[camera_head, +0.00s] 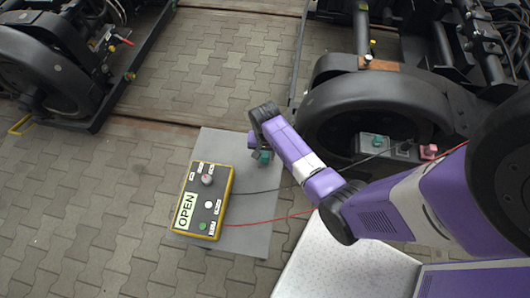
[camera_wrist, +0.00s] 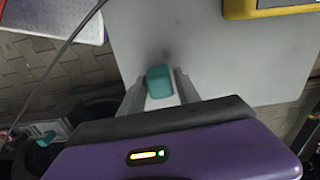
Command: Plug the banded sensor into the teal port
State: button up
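My gripper (camera_head: 261,152) is over the grey plate, right of the yellow box. In the wrist view, its two fingers (camera_wrist: 160,86) close on both sides of a teal block (camera_wrist: 159,81); the block's teal also shows in the head view (camera_head: 264,157). I cannot make out a band on it, so I cannot tell whether it is the banded sensor. A teal fitting (camera_head: 377,141), possibly the teal port, sits on a small grey housing (camera_head: 366,145) beside the right wheel. A teal piece also shows in the wrist view (camera_wrist: 46,138), lower left.
The yellow-edged box (camera_head: 199,220) marked OPEN lies on the grey plate (camera_head: 262,222). A black cable (camera_head: 255,191) and a red cable (camera_head: 270,220) run right from it. A pink connector (camera_head: 428,152) is by the right wheel (camera_head: 345,105). Paving left of the plate is clear.

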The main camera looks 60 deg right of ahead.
aim_at(265, 154)
grip_shut()
jog(key=shift+r, duration=0.15)
notch_tip(265, 154, up, 20)
jog(key=shift+p, duration=0.35)
jog(key=shift+f, duration=0.2)
